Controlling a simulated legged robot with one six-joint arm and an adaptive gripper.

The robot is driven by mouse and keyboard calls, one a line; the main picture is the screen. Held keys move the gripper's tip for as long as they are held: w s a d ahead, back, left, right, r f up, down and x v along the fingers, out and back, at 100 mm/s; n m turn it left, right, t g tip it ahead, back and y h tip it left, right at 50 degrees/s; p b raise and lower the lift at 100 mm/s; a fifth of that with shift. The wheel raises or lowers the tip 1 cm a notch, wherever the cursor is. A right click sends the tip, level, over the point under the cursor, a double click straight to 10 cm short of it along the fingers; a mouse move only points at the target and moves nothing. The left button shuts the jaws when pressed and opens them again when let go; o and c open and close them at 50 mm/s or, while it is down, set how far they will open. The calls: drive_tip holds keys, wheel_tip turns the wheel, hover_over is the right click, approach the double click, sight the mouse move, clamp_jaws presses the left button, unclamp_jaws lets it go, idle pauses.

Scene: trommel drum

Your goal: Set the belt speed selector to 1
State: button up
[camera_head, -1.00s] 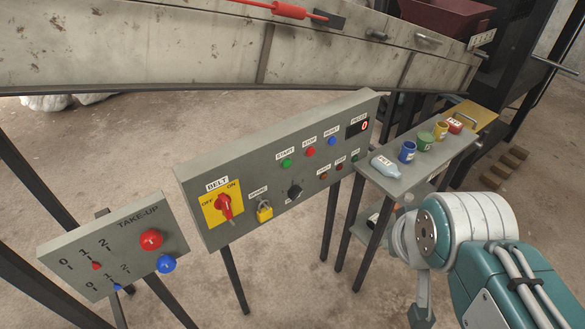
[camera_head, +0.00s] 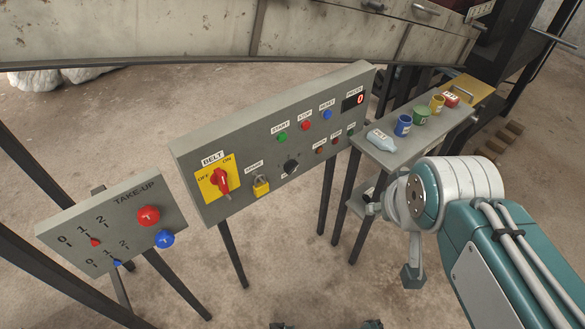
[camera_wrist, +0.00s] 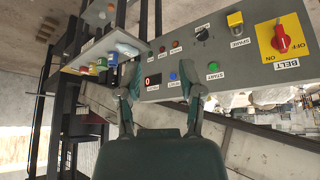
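The belt speed selector appears to be the small black knob (camera_head: 291,166) low in the middle of the grey control panel (camera_head: 215,140). Its label is too small and partly covered to read, and I cannot tell its setting. In the wrist view the black knob (camera_wrist: 202,34) shows upside down near the top. The panel's small display (camera_head: 353,102) reads 0. My gripper (camera_wrist: 160,95) has its two fingers spread apart in the wrist view, with nothing between them, pointing toward the panel and apart from the knob. The head view does not show it clearly.
Left of the knob are a yellow padlock (camera_head: 261,186) and the red BELT switch (camera_head: 221,180). Start, stop and reset buttons (camera_head: 305,126) sit above. A TAKE-UP panel (camera_head: 110,222) stands at left.

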drive_tip(key=shift+o, duration=1.4)
drive_tip(key=w+f+n+t, duration=0.2)
drive_tip(key=w+f, duration=0.2)
drive_tip(key=w, duration=0.7)
drive_tip(key=shift+a+f+n, duration=0.15)
drive_tip(key=shift+f+n, duration=0.2)
drive_tip(key=shift+n, duration=0.05)
drive_tip(key=n+t+y, duration=0.5)
drive_tip(key=n+y, duration=0.1)
drive_tip(key=n, duration=0.2)
approach(293, 170)
drive_tip(key=x, duration=1)
drive_tip(key=shift+w, duration=0.25)
drive_tip(key=c, duration=1.1)
